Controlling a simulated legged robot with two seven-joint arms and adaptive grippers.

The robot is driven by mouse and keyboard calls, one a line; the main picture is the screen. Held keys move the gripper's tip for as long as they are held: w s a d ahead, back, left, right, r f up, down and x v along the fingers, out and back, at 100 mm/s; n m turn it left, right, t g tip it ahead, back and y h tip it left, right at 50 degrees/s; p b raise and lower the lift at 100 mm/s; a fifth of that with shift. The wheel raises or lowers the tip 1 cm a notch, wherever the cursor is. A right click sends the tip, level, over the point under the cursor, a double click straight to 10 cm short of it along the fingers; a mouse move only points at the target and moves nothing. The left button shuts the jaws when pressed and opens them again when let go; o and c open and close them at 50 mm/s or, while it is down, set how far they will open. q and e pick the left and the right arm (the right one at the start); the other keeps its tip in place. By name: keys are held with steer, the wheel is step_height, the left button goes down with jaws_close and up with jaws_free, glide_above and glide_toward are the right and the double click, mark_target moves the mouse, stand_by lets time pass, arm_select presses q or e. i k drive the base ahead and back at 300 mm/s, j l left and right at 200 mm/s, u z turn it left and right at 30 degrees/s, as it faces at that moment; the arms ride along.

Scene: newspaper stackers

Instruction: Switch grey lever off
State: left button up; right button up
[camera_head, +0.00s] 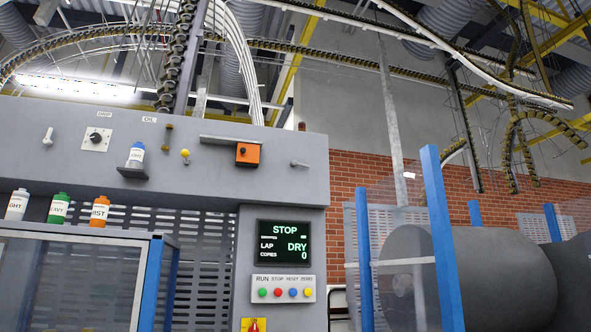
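The grey machine panel (225,175) fills the left half of the view. A light grey lever (48,136) sticks up from its upper left. A second small grey lever (299,163) sits near the panel's upper right edge and points to the right, close to level. I cannot tell which of the two is the named lever. Neither of my grippers is in view.
A dial (96,139), a yellow-knobbed lever (185,155) and an orange box (248,154) sit on the panel. A screen (284,243) reads STOP, above coloured buttons (279,292). Several bottles (59,208) stand lower left. A blue post (442,240) rises right.

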mark_target(294, 164)
steer(key=i+j+u, duration=0.1)
steer(key=i+j, duration=0.15)
steer(key=i, duration=0.2)
steer(key=i+j, duration=0.2)
steer(key=i, duration=0.2)
steer(key=i+j+u, duration=0.15)
steer(key=i, duration=0.3)
steer(key=i+j, duration=0.2)
steer(key=i, duration=0.25)
steer(key=u, duration=0.05)
